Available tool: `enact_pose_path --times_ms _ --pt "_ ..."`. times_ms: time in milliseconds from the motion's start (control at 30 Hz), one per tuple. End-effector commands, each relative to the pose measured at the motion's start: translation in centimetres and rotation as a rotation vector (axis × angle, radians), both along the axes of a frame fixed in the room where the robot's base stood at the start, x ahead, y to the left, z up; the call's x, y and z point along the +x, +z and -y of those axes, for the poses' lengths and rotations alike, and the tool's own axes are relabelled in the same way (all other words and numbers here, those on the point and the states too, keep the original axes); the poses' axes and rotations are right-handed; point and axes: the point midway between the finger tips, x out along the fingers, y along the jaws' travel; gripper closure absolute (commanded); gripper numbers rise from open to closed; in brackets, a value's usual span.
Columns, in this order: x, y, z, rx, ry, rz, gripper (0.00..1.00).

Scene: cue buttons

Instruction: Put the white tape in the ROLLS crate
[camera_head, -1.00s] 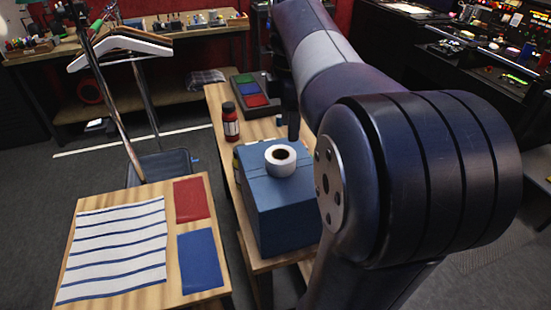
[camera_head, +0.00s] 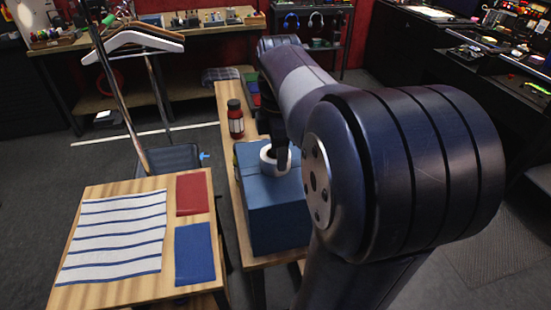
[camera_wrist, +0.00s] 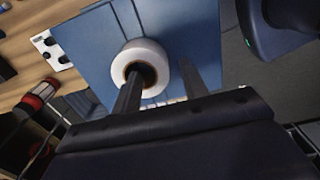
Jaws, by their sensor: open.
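The white tape (camera_head: 266,161) lies flat on top of the blue box (camera_head: 275,215); it also shows in the wrist view (camera_wrist: 153,57) with its dark hole facing up. My gripper (camera_wrist: 161,70) is open. In the wrist view one finger overlaps the hole and the other is just right of the roll, so the roll's right wall lies between them. In the head view my gripper (camera_head: 277,158) partly hides the tape. I cannot tell whether the fingers touch it. I see no crate labelled ROLLS.
A red bottle with dark cap (camera_head: 236,121) stands behind the box on the wooden bench. A panel of coloured pads (camera_head: 252,90) lies farther back, partly hidden by my arm. At left, a table holds a striped cloth (camera_head: 113,235), a red cloth (camera_head: 192,194) and a blue cloth (camera_head: 195,253).

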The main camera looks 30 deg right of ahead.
Motion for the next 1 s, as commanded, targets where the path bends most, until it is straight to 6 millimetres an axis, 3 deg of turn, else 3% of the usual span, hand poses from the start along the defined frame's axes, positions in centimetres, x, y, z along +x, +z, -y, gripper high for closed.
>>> enact_pose_path --times_ms 200,467,1000 --pt "-0.1 -2.7 -0.1 0.001 0.0 -0.002 0.58" --pt "-0.1 -3.0 -0.1 0.0 0.0 -0.001 0.58" --pt "-0.1 -2.9 -0.1 0.0 -0.001 0.0 1.0"
